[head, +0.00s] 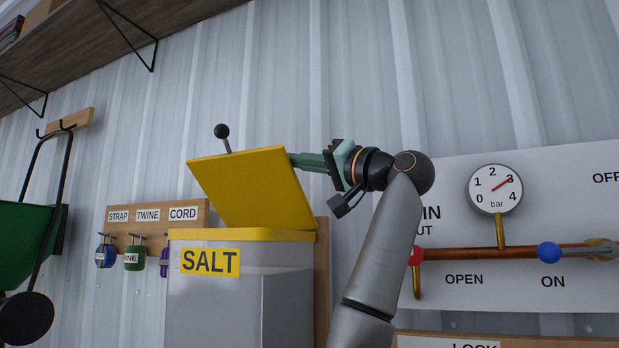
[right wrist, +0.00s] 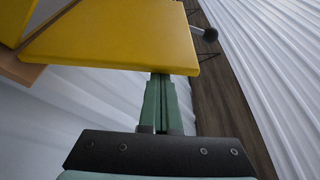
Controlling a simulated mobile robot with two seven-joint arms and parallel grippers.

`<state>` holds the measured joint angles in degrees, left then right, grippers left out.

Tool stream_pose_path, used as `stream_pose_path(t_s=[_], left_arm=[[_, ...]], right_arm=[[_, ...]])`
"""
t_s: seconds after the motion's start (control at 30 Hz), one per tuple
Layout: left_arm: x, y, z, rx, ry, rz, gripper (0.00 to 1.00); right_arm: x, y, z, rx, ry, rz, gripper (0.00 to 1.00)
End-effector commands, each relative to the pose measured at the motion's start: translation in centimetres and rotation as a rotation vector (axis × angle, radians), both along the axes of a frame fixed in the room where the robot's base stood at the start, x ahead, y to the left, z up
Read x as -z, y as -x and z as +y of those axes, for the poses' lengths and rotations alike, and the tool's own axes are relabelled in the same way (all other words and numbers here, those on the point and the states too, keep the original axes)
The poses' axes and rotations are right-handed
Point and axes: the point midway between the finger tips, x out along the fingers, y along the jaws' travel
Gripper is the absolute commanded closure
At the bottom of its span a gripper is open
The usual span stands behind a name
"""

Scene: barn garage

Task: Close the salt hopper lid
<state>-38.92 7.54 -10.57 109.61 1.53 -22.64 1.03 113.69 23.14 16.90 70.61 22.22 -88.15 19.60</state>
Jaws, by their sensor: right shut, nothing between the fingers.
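The salt hopper (head: 205,300) is a grey bin with a yellow rim and a SALT label. Its yellow lid (head: 250,187) stands raised and tilted above the rim, with a black ball knob (head: 222,131) on a short stem at its upper edge. My right gripper (head: 293,158) is shut and empty, its green fingers pointing left, with the tips at the lid's right edge and partly hidden by it. In the right wrist view, the fingertips (right wrist: 161,78) meet the edge of the lid (right wrist: 110,38); whether they touch it I cannot tell. My left gripper is out of view.
A white panel (head: 450,210) with a pressure gauge (head: 495,189), copper pipe and valves is right of my arm. A labelled peg board (head: 190,218) with spools hangs left of the hopper. A wooden shelf (head: 110,45) is above. A green barrow (head: 22,240) is far left.

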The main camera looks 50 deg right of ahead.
Motion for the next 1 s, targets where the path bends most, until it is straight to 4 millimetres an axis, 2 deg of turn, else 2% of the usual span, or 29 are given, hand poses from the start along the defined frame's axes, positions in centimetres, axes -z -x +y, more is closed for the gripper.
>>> stream_pose_path(t_s=[0.03, 0.1, 0.5, 0.7, 1.0], left_arm=[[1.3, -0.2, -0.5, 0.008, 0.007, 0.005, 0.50], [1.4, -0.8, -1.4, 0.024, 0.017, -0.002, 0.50], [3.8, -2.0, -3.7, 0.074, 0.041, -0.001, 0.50], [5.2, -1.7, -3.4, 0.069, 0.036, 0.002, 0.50], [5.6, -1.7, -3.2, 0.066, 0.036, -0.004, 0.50]], right_arm=[[1.5, 0.1, 0.5, 0.000, 0.044, -0.011, 1.00], [2.4, 0.3, 1.1, 0.001, 0.109, -0.029, 1.00], [7.3, 0.9, 3.4, 0.001, 0.450, -0.127, 1.00], [9.2, 1.1, 3.9, 0.000, 0.575, -0.164, 1.00], [10.6, 1.1, 4.0, 0.000, 0.566, -0.162, 1.00]])
